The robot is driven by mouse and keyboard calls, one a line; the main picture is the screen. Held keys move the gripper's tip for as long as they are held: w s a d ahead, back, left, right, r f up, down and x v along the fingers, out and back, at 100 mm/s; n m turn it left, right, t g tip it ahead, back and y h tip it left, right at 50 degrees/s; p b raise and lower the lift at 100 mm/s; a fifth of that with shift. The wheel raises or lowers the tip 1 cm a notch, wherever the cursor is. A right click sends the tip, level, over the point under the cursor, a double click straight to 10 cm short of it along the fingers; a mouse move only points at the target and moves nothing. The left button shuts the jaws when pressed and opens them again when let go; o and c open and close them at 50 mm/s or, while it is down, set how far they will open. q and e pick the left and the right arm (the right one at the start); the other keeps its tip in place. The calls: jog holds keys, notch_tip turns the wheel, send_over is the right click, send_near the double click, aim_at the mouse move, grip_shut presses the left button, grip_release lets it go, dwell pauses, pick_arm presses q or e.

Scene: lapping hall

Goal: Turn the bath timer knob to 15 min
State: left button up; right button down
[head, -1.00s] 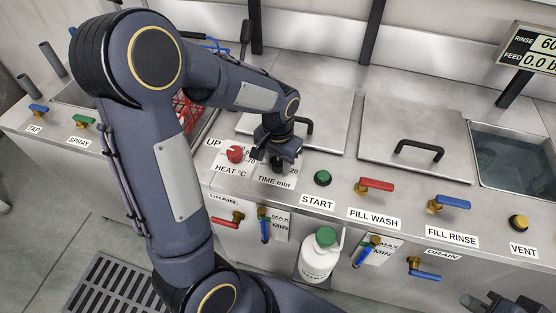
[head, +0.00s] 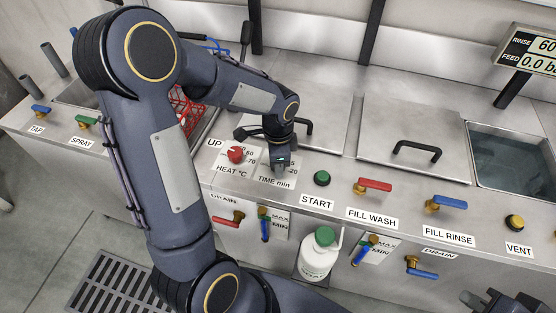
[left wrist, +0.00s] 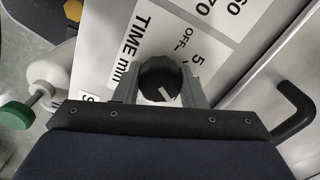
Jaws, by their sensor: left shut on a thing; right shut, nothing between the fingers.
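The bath timer knob (left wrist: 160,83) is dark and round, with a short white mark, in the left wrist view. It sits on the white TIME min plate (left wrist: 155,35), where OFF and 5 are readable; the rest of the scale is mostly hidden. In the head view the plate (head: 272,182) shows beneath my left gripper (head: 280,166), which covers the knob. My left gripper (left wrist: 160,88) is shut on the knob, one finger on each side. I cannot tell which value the mark points to. My right gripper (head: 470,299) is shut and empty at the bottom right.
The red HEAT knob (head: 235,155) is left of the timer, and the green START button (head: 322,178) is to its right. Red (head: 375,185) and blue (head: 447,202) fill levers stand further right. A white bottle (head: 318,255) with a green cap is below the panel.

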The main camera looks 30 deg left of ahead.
pick_arm(q)
jog(key=shift+m, duration=0.5)
jog(key=o, duration=1)
notch_tip(320, 180, up, 8)
jog(key=shift+f+p, duration=0.1)
jog(key=shift+p, duration=0.3)
